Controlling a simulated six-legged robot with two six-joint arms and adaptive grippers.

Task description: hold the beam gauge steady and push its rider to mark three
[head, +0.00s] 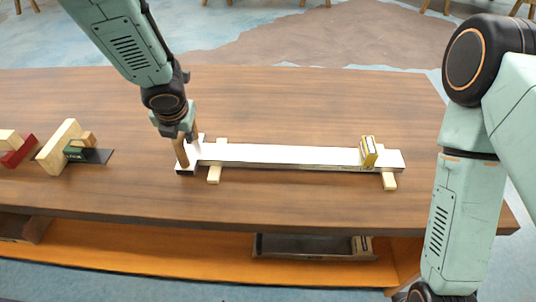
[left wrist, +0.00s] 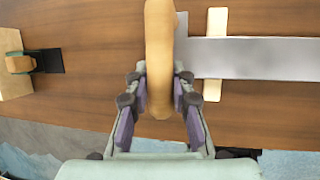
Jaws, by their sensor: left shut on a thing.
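The beam gauge is a long pale bar (head: 280,154) lying across the table on two light wooden feet, with an upright wooden handle (head: 181,152) at its left end. My left gripper (head: 184,138) is shut on that handle. In the left wrist view the left gripper's fingers (left wrist: 160,112) stand on both sides of the handle (left wrist: 159,60), and the bar (left wrist: 260,58) runs off to the right. The yellowish rider (head: 368,151) sits on the bar near its right end. No marks can be read on the bar. My right arm shows at the right, its gripper out of view.
An open tray (head: 315,247) is on the shelf below. The table behind the gauge is clear.

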